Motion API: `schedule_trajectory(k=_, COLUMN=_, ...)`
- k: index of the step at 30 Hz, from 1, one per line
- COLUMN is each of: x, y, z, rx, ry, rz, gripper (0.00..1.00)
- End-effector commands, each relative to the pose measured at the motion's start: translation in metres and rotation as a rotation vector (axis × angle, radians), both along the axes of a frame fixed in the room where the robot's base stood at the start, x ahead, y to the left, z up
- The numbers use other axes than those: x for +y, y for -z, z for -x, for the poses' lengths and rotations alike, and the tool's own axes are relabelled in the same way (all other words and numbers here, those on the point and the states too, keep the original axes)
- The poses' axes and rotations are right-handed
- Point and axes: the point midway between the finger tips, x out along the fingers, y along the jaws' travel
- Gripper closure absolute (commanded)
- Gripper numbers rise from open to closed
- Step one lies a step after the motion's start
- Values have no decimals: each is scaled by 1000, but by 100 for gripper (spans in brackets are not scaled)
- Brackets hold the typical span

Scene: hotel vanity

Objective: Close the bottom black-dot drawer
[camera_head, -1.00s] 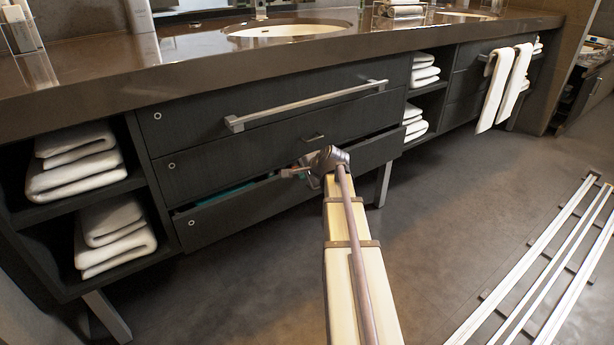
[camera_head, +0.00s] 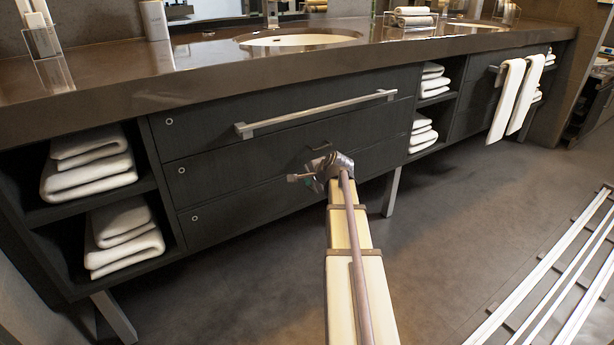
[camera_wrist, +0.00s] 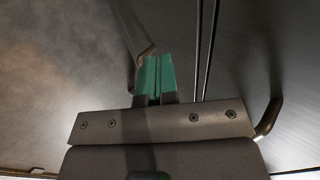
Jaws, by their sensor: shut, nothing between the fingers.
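The bottom drawer (camera_head: 248,215) is the lowest of three dark fronts in the vanity's left cabinet. A small pale ring with a dark centre (camera_head: 194,218) marks its left end. Its front looks flush with the fronts above, and no opening shows along its top edge. My gripper (camera_head: 302,178) is in front of the right-hand part of the drawers and hides part of them. In the wrist view my green fingers (camera_wrist: 154,76) are together and empty, beside the dark drawer fronts (camera_wrist: 275,65). Whether they touch the front I cannot tell.
A middle drawer (camera_head: 245,166) and a top drawer with a long bar handle (camera_head: 318,112) are above. Open shelves with folded towels (camera_head: 92,163) are at the left. A cabinet leg (camera_head: 391,192) stands right of my gripper. The floor (camera_head: 455,215) is clear there.

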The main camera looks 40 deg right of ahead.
Motion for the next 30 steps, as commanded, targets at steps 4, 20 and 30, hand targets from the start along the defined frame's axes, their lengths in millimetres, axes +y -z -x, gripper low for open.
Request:
schedule_trajectory(k=4, x=6, y=-41, z=38, rx=2, ry=2, rz=0, gripper=100)
schedule_trajectory(k=20, x=8, y=-67, z=78, rx=4, ry=-1, rz=0, gripper=100)
schedule_trajectory(k=30, x=113, y=-37, z=131, rx=399, ry=-640, rz=274, gripper=100)
